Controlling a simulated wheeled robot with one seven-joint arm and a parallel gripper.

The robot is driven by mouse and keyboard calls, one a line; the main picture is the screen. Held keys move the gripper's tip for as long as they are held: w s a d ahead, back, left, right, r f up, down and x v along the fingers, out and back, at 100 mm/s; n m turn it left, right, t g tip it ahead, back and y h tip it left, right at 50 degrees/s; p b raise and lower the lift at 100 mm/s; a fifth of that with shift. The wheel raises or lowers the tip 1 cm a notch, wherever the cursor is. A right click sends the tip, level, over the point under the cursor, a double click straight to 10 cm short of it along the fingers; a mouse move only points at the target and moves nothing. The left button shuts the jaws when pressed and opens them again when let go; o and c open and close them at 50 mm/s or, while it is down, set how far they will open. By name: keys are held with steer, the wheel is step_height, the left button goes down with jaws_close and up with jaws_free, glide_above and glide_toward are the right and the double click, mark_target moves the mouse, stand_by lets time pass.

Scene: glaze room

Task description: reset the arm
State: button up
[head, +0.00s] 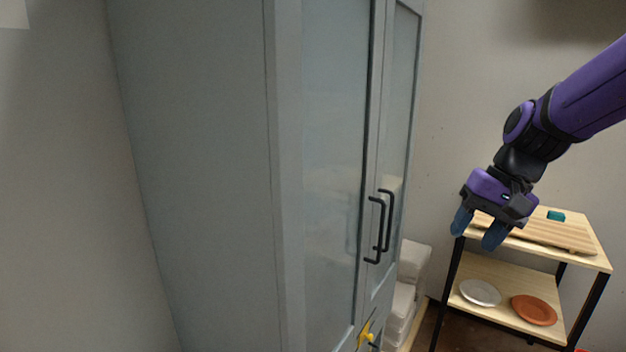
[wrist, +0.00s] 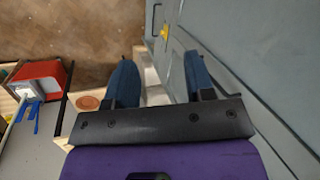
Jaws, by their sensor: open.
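My arm reaches in from the upper right of the head view. My gripper (head: 478,238) points down in front of the wooden shelf unit, to the right of the cabinet. Its two blue fingers are apart with nothing between them. In the wrist view my gripper (wrist: 162,82) also shows open and empty, with the floor beyond the fingertips. The fingers touch nothing that I can see.
A tall grey-blue cabinet (head: 205,150) with shut doors and dark handles fills the middle. The shelf unit (head: 590,255) holds a white plate (head: 480,293) and an orange plate (head: 534,310). White blocks (head: 404,300) stand between them. A red container (wrist: 40,75) shows at left.

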steer(key=s+d+r+n+t+h, duration=0.1)
steer(key=s+d+r+t+h, duration=0.1)
steer(key=s, duration=0.6)
steer(key=s+d+r+n+t+h, duration=0.1)
steer(key=s+r+n+t, duration=0.1)
steer(key=s+r, duration=0.2)
steer(key=shift+s+d+r+t+h, duration=0.15)
steer(key=shift+s+d+t+h, duration=0.25)
steer(key=shift+s, duration=1.45)
